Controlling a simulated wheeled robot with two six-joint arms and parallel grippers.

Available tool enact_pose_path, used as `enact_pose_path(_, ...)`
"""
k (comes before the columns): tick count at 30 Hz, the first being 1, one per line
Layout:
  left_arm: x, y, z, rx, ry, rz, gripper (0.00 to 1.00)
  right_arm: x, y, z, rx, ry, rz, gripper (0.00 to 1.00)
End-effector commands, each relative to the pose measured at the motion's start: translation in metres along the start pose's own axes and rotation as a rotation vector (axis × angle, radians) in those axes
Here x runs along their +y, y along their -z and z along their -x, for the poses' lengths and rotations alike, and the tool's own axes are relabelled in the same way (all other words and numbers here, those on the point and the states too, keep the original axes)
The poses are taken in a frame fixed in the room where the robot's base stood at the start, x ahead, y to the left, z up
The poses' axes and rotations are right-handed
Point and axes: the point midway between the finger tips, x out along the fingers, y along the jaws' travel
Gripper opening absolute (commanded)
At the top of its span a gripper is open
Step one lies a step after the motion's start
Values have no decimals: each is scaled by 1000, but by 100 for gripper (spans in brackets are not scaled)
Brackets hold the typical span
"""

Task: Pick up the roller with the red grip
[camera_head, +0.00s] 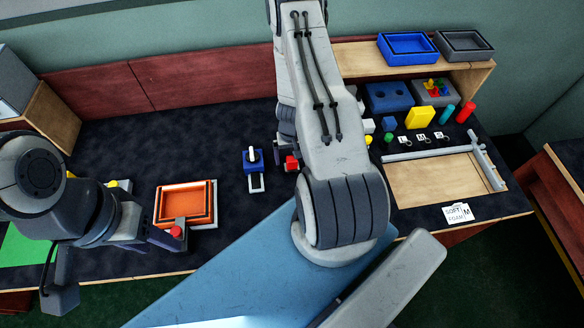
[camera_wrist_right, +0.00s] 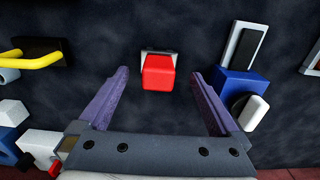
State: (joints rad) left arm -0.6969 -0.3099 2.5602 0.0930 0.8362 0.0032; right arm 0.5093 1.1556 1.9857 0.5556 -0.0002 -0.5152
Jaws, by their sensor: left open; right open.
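A red block-shaped grip (camera_wrist_right: 158,72) on a small grey-white piece lies on the dark mat; its roller end cannot be made out. In the right wrist view it sits between the two purple fingers of my right gripper (camera_wrist_right: 158,76), which is open with a gap on each side. In the head view the red part (camera_head: 291,163) shows just left of my right forearm, which hides most of that gripper. My left gripper (camera_head: 158,238) is at the left, open, near an orange tray.
A blue block with a white knob (camera_wrist_right: 235,90) stands close beside the red grip. A yellow handle (camera_wrist_right: 30,60) and white blocks lie on the other side. The orange tray (camera_head: 160,205), a wooden board (camera_head: 430,185) and a blue bin (camera_head: 408,60) stand elsewhere. The mat's left back is clear.

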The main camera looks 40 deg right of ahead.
Motion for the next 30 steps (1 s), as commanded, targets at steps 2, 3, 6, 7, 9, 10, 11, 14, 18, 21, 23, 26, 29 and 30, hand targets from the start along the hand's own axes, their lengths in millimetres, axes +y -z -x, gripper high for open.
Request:
enact_pose_path(2,0,0,-6,0,0,0,50,0,0,-5,0,0,0,99)
enact_pose_path(3,-1,0,-10,0,0,0,50,1,0,-9,0,0,-1,99)
enact_pose_path(6,-2,-1,-24,0,0,-1,50,2,-1,-20,0,0,-1,99)
enact_pose_path(7,-2,-1,-28,0,0,-1,50,2,-2,-24,0,0,-1,99)
enact_pose_path(9,-3,-2,-38,0,0,-2,50,2,-2,-33,-1,0,-1,99)
enact_pose_path(10,-3,-2,-43,0,0,-2,50,3,-2,-36,-1,0,-1,99)
enact_pose_path(11,-3,-2,-47,0,0,-2,50,3,-2,-41,-1,0,0,99)
enact_pose_path(14,-4,-3,-55,0,0,-3,50,3,-2,-50,-1,0,0,99)
enact_pose_path(18,-4,-3,-56,0,0,-3,50,3,-2,-51,0,0,0,99)
enact_pose_path(21,-4,-3,-55,0,0,-3,50,3,-2,-49,0,0,0,99)
enact_pose_path(23,-4,-3,-55,0,0,-3,50,3,-2,-49,0,0,0,99)
enact_pose_path(26,-4,-3,-55,0,0,-3,50,3,-2,-49,0,0,0,60)
enact_pose_path(29,-4,-3,-55,0,0,-3,50,3,-2,-49,-1,0,0,22)
enact_pose_path(30,-4,-3,-55,0,0,-3,50,3,-2,-49,-1,0,0,7)
